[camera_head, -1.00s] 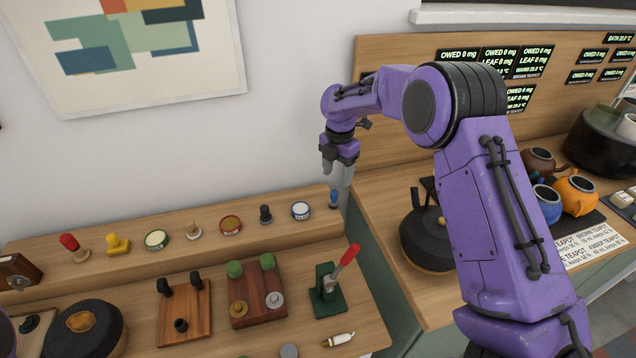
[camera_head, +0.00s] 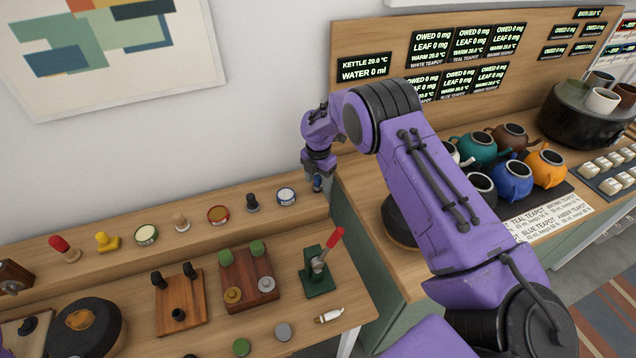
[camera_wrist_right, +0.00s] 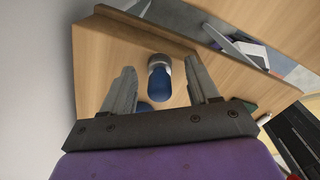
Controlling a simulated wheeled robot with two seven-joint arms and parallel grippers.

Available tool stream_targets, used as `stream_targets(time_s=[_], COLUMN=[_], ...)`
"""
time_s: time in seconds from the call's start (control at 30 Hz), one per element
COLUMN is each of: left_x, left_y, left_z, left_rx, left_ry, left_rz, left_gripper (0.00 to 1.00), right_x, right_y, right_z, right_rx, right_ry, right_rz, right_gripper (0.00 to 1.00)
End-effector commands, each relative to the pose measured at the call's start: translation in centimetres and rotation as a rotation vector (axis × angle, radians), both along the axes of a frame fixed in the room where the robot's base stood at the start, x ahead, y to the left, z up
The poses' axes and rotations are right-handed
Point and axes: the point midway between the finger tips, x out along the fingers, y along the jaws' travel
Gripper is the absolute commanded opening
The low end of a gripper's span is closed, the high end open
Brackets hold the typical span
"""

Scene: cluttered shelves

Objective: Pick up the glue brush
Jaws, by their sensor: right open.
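A small blue-handled item with a pale collar, seemingly the glue brush (camera_wrist_right: 160,82), stands at the right end of the raised wooden shelf. My right gripper (camera_head: 318,184) is over it, pointing down. In the right wrist view its two fingers are open, with the blue handle between them and a gap on both sides. In the head view the gripper mostly hides the item, and only a bit of blue shows. My left gripper is not in view.
The wall is close behind. A green press with a red lever (camera_head: 320,268) stands on the lower bench. Teapots (camera_head: 512,180) stand right.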

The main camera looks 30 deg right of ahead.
Motion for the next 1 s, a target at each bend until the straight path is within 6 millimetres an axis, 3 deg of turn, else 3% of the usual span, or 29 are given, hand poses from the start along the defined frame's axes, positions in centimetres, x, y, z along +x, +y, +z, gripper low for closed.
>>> stream_targets(time_s=[0.03, 0.2, 0.63, 0.77, 1.0], left_x=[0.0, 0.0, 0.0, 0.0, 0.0], left_y=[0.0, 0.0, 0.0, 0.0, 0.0], left_z=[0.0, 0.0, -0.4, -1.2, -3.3], left_rx=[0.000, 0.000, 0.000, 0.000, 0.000], left_ry=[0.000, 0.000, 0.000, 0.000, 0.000], left_rz=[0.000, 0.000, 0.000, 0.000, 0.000], left_gripper=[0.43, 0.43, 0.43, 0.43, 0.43], right_x=[0.0, 0.0, 0.1, -0.2, -5.6], right_y=[0.0, 0.0, 0.0, 0.1, 1.5], right_z=[0.0, 0.0, 1.0, 3.5, 9.2], right_rx=[0.000, 0.000, 0.000, 0.002, 0.002], right_ry=[0.000, 0.000, -0.001, -0.002, -0.003], right_rz=[0.001, 0.001, 0.000, 0.001, 0.003], right_gripper=[0.53, 0.00, 0.00, 0.00, 0.00])
